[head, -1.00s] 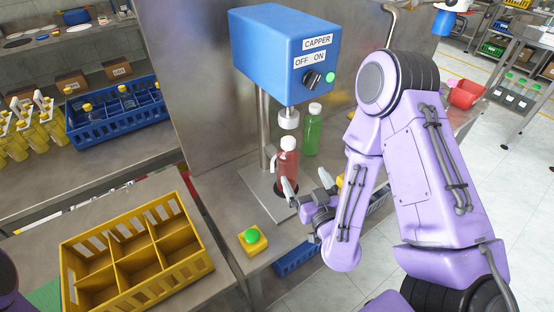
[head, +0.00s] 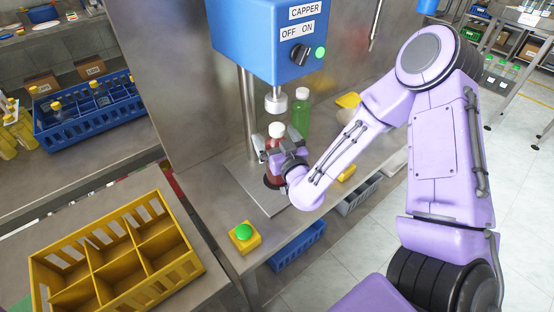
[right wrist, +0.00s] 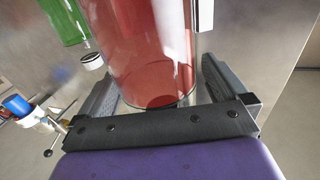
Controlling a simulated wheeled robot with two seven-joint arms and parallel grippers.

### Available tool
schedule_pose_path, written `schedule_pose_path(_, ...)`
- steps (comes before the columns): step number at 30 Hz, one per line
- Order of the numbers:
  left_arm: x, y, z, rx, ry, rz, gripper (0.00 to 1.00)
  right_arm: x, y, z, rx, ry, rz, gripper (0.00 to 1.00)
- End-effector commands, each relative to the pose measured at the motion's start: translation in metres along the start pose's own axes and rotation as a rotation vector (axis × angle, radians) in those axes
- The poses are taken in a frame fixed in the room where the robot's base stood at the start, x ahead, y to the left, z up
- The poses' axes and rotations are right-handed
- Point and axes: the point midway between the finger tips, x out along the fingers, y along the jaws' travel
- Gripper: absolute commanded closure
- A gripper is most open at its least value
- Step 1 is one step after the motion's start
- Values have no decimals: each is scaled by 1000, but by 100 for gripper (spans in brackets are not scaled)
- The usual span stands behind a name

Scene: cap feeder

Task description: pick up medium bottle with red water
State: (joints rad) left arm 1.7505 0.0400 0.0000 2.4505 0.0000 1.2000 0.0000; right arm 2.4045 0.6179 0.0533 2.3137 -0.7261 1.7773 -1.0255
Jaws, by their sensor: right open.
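The bottle with red water (head: 274,146) stands upright with a white cap under the blue capper's head, on its metal base plate. My right gripper (head: 281,160) is at the bottle and hides part of it. In the right wrist view the red bottle (right wrist: 150,50) fills the space between the two open fingers, close in front of the palm. I cannot tell whether the fingers touch it. My left gripper is not in view.
The blue capper (head: 265,40) stands over the bottle. A green bottle (head: 300,114) stands just behind it. A green button on a yellow box (head: 244,237) and an empty yellow crate (head: 183,255) are in front. A blue crate (head: 135,120) holds bottles at left.

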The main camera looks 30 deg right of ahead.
Motion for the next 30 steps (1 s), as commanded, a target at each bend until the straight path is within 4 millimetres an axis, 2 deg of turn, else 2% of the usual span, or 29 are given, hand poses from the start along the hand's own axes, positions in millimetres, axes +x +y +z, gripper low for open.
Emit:
schedule_pose_path(3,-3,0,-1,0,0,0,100,8,0,0,0,-2,1,0)
schedule_pose_path(8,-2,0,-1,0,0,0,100,8,0,1,0,-1,0,0)
schedule_pose_path(9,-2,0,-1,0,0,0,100,8,0,1,0,-1,0,6)
schedule_pose_path(11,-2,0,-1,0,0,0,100,8,0,1,0,-1,0,26)
schedule_pose_path(15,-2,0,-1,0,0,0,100,8,0,1,0,-1,1,72)
schedule_pose_path(18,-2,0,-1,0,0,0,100,8,0,1,-1,-1,1,100)
schedule_pose_path(26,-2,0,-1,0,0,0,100,8,0,-1,0,2,1,100)
schedule_pose_path(30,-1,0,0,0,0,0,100,9,0,-9,0,5,1,100)
